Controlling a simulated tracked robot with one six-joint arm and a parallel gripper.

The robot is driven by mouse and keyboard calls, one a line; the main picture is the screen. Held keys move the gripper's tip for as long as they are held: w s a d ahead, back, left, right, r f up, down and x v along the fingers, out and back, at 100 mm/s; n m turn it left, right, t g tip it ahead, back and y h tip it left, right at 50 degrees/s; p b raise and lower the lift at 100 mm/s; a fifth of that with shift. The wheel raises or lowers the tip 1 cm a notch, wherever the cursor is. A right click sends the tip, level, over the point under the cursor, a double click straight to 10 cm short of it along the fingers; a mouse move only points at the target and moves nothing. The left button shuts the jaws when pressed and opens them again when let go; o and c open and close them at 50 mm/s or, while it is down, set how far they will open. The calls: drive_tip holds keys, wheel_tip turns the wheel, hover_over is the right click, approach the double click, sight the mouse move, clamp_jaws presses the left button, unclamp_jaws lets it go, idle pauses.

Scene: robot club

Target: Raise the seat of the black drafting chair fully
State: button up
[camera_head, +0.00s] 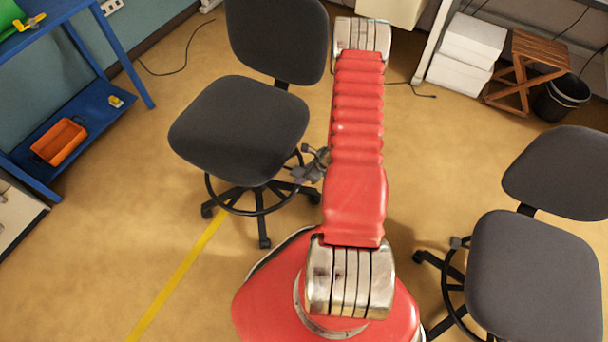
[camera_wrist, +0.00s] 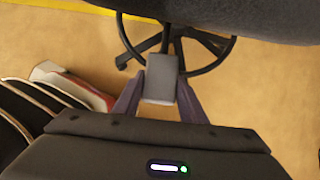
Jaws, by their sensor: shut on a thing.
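The black drafting chair (camera_head: 245,130) stands left of my red arm in the head view, with a dark seat, backrest, foot ring and castor base. My gripper (camera_head: 318,164) is at the right side of this chair, just below seat height. In the wrist view the two fingers of my gripper (camera_wrist: 160,98) are shut on a grey paddle (camera_wrist: 161,76), which looks like the chair's lever. The seat's underside edge (camera_wrist: 240,18) fills the top of that view. The paddle's link to the chair is hidden.
A second dark chair (camera_head: 535,270) stands at the right. A blue shelf (camera_head: 95,105) with an orange bin (camera_head: 60,142) is at the left. White boxes (camera_head: 468,50), a wooden stool (camera_head: 525,70) and a black bucket (camera_head: 562,97) are at the back right. Floor left of the chair is clear.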

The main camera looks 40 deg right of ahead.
drive_tip(key=shift+r, duration=1.2)
drive_tip(key=o, duration=0.8)
drive_tip(key=shift+r, duration=0.15)
drive_tip(key=shift+r, duration=3.85)
drive_tip(key=shift+s, duration=0.1)
drive_tip(key=s+d, duration=0.3)
drive_tip(key=s, duration=0.6)
drive_tip(key=shift+d, duration=0.3)
